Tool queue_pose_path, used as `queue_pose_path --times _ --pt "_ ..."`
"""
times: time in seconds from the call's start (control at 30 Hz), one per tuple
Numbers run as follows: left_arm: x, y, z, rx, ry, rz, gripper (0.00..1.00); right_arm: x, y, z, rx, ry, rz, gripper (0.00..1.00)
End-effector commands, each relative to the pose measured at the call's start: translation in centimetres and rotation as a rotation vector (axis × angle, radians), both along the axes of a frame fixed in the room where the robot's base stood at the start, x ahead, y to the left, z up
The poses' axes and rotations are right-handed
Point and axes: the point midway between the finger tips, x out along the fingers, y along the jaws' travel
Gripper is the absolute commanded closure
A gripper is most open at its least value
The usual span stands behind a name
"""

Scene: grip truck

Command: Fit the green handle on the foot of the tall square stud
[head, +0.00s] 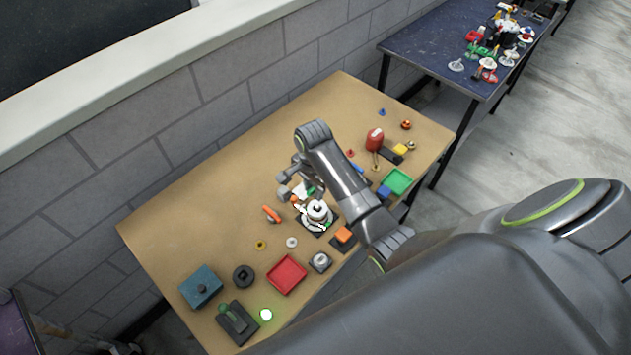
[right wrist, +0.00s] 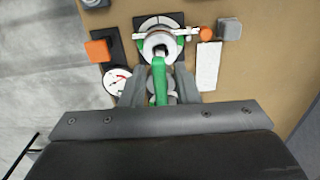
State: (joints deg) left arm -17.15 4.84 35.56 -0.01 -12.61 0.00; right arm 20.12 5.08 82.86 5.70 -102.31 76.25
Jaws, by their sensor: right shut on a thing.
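My right gripper (right wrist: 158,78) is shut on the green handle (right wrist: 160,88), which lies lengthwise between its fingers. The handle's far end reaches the near side of a round white and metal fitting (right wrist: 160,42) with green parts around it; I cannot tell if they touch. In the head view my arm partly covers this area, and the white fitting (head: 317,211) shows beside it. A grey square block (right wrist: 229,28) stands right of the fitting; it may be the tall square stud, but its foot is not clear. My left gripper is not in view.
An orange block (right wrist: 97,50) on a black base and a round dial (right wrist: 117,82) are left of the fitting. An orange ball (right wrist: 206,33) and white plate (right wrist: 208,65) are on its right.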

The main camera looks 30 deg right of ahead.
Motion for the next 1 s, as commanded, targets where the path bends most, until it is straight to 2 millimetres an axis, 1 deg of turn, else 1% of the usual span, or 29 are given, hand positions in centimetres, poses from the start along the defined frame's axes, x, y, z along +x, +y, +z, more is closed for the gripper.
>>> queue_pose_path --times 0.13,0.3,0.5,0.7,1.0 --pt "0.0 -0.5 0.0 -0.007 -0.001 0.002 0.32 -0.1 0.0 -0.9 -0.001 0.003 0.001 0.96" --pt "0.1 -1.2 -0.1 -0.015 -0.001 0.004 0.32 -0.1 0.0 -2.6 0.000 0.003 0.001 0.96" --pt "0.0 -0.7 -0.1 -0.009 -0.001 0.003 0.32 -0.1 0.0 -4.2 0.000 0.002 0.001 0.96" --pt "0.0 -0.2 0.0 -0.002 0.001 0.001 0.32 0.0 0.0 -4.9 0.001 0.000 0.001 0.96" --pt "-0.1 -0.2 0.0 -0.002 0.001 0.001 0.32 0.0 0.0 -4.9 0.000 0.000 0.001 0.96"
